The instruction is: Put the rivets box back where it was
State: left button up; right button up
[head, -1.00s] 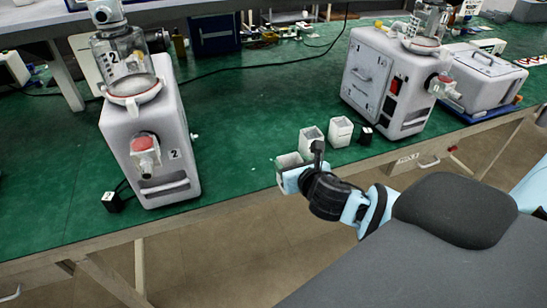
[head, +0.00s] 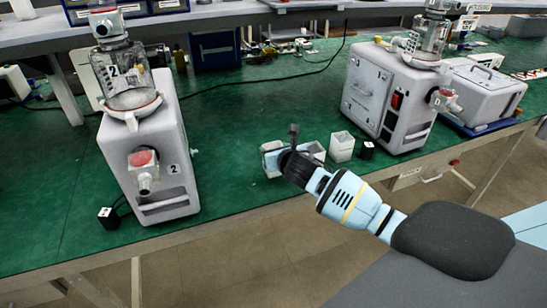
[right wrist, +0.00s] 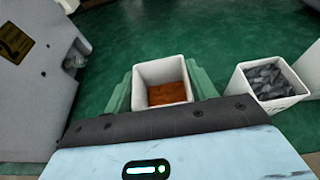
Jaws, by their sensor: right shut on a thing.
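My right gripper (head: 272,157) is near the front edge of the green bench, between the two pump machines. In the right wrist view its green fingers (right wrist: 161,92) are shut on both sides of a small white open box (right wrist: 163,68) with orange-brown contents. No label shows, so I cannot confirm it is the rivets box. My left gripper is not in view.
A third white box (head: 342,146) and a small black block (head: 367,150) stand further right. A pump machine marked 2 (head: 152,165) stands left, another (head: 385,95) right. The green bench top (head: 240,115) behind the gripper is mostly clear, with a cable across it.

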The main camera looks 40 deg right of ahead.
jog(key=shift+w, duration=0.25)
jog(key=shift+w+d+f+b, duration=0.15)
jog(key=shift+f+b, duration=0.2)
jog(key=shift+f, duration=1.35)
jog(key=shift+f, duration=0.15)
jog(key=o, duration=1.2)
jog(key=shift+c, duration=0.2)
